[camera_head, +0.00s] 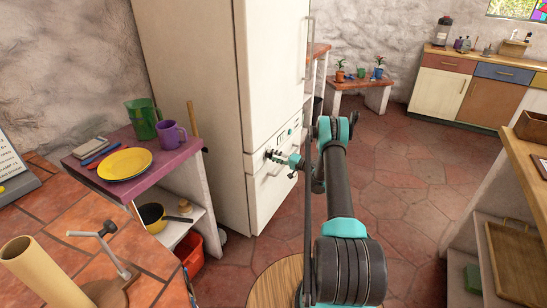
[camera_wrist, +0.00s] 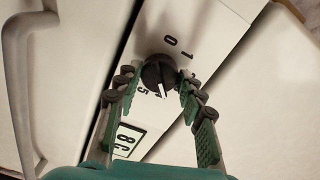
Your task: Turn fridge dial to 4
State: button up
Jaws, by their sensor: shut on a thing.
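The fridge (camera_head: 205,90) stands in the middle of the head view, with a control strip across its front. The fridge dial (camera_wrist: 157,70) is a round black knob with a white pointer, seen in the wrist view. The pointer aims downward in the picture, just right of the 5; the 0 and 1 are above the knob. The other numerals are partly hidden by the knob and the right finger. My gripper (camera_wrist: 159,76) is shut on the dial, one finger on each side. In the head view my gripper (camera_head: 277,157) is at the fridge front, where the dial is hidden.
A display (camera_wrist: 128,139) reading about 8C is below the dial, and a fridge handle (camera_wrist: 20,90) runs along the left. A purple-topped shelf (camera_head: 92,170) with a yellow plate (camera_head: 125,164) stands left of the fridge. Open tiled floor (camera_head: 410,190) lies to the right.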

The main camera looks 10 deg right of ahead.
jog(key=shift+m, duration=1.2)
jog(key=o, duration=1.2)
jog(key=shift+c, duration=0.2)
jog(key=v, duration=1.2)
